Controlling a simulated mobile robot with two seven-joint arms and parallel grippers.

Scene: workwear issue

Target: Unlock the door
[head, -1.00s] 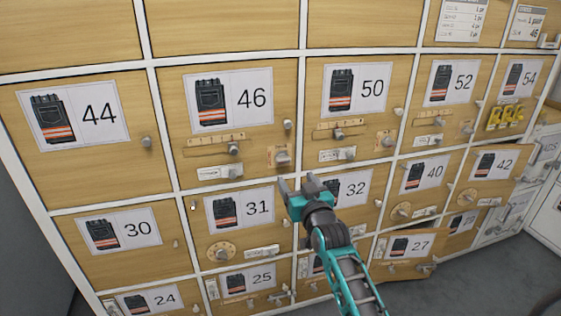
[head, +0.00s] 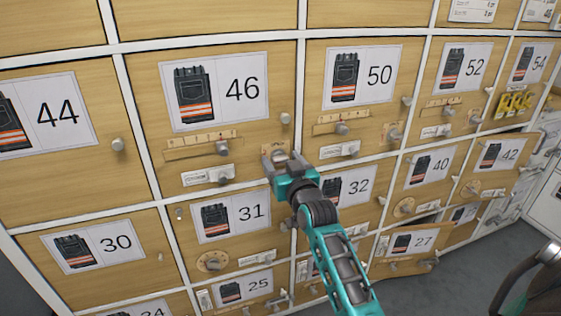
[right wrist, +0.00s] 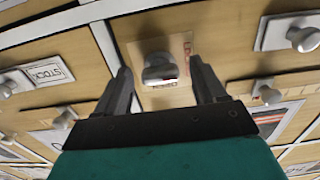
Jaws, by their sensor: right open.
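The locker door numbered 46 (head: 210,92) is a wooden panel with a picture card of striped trousers. It carries a slider knob (head: 222,148) on a marked rail, a label plate with a knob (head: 209,176) below it, and a round knob (head: 285,118) at its right edge. My right gripper (head: 282,158) is open at the lower right corner of this door. In the right wrist view a grey knob (right wrist: 160,68) on a small plate with red marks stands between the open fingers, apparently untouched. My left gripper is out of view.
Door 50 (head: 357,125) to the right has similar knobs and a slider. Door 44 (head: 60,190) is at the left, door 31 (head: 228,222) below. Door 27 (head: 408,268) stands ajar at lower right.

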